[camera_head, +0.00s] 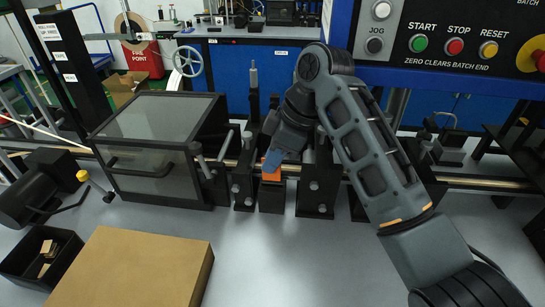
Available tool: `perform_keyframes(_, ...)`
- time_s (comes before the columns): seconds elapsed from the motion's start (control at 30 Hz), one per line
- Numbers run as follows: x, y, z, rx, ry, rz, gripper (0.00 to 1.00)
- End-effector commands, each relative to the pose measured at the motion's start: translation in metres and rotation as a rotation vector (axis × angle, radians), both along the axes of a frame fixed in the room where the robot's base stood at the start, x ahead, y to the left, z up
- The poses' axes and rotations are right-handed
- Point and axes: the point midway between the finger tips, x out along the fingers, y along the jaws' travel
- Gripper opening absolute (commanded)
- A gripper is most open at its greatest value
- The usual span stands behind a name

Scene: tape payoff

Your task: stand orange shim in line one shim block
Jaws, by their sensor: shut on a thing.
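The orange shim (271,175) shows low between two black upright blocks on the machine line, just above a black block (271,197) that stands between them. My gripper (272,162) reaches down from the upper right, its blue fingertips at the top of the orange shim. It is shut on the shim. The shim's upper part is hidden by the fingertips. I cannot tell whether its lower edge touches the black block.
Black uprights (312,190) stand close on both sides of the gripper. A dark guard box with a clear lid (160,118) is to the left. A brown board (135,268) and a black bin (42,255) lie at front left.

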Motion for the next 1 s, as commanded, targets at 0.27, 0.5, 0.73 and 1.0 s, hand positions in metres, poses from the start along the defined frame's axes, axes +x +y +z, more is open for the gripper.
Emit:
perform_keyframes(0.27, 0.0, 0.0, -0.019, 0.0, 0.001, -0.001, 0.0)
perform_keyframes(0.5, 0.0, 0.0, -0.034, 0.0, 0.002, -0.001, 0.0)
perform_keyframes(0.73, 0.0, 0.0, -0.043, 0.0, 0.0, 0.0, 0.0)
perform_keyframes(1.0, 0.0, 0.0, -0.044, 0.0, 0.0, 0.0, 0.0)
